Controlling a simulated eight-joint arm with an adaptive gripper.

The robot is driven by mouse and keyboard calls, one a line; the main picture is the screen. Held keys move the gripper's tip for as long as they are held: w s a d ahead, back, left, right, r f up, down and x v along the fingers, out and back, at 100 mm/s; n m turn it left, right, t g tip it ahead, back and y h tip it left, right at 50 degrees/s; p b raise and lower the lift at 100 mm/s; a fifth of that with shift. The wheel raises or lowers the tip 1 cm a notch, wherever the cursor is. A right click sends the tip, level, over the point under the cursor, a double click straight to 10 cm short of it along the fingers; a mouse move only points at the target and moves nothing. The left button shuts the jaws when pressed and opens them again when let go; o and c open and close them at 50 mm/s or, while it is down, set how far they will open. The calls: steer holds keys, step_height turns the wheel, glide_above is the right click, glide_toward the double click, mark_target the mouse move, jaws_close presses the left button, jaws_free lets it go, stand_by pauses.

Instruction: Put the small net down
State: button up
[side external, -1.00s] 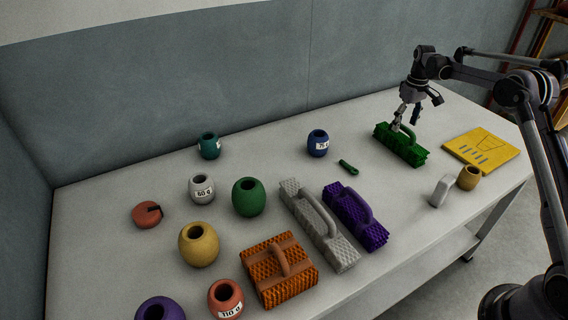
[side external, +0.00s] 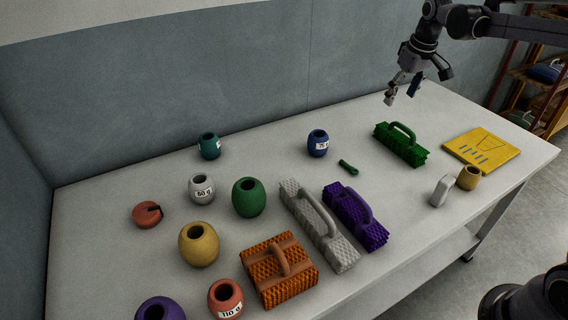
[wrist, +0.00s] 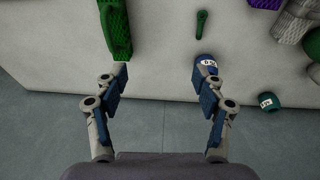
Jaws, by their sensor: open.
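A green net bundle with a handle (side external: 402,146) lies flat on the table at the back right, in the side view. Its end also shows at the top left of the wrist view (wrist: 116,30). My gripper (side external: 401,93) is open and empty, raised above the table behind the green net and apart from it. In the wrist view my gripper (wrist: 162,74) has its fingers wide apart with nothing between them. A purple net (side external: 356,217), a grey net (side external: 318,228) and an orange net (side external: 279,270) lie nearer the front.
A yellow board (side external: 482,150) lies right of the green net, near a small tan pot (side external: 468,179) and a pale block (side external: 441,191). A blue labelled pot (side external: 317,144) and a small green item (side external: 348,167) lie to the left. Several pots stand farther left.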

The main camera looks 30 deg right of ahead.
steer(key=s+a+r+t, duration=0.2)
steer(key=s+a, duration=0.8)
steer(key=s, duration=0.1)
steer(key=s+a+f+t, duration=0.2)
steer(key=s+a+f, duration=0.4)
steer(key=s, duration=0.5)
steer(key=shift+f+t+y, duration=0.15)
steer(key=shift+t+y, duration=0.25)
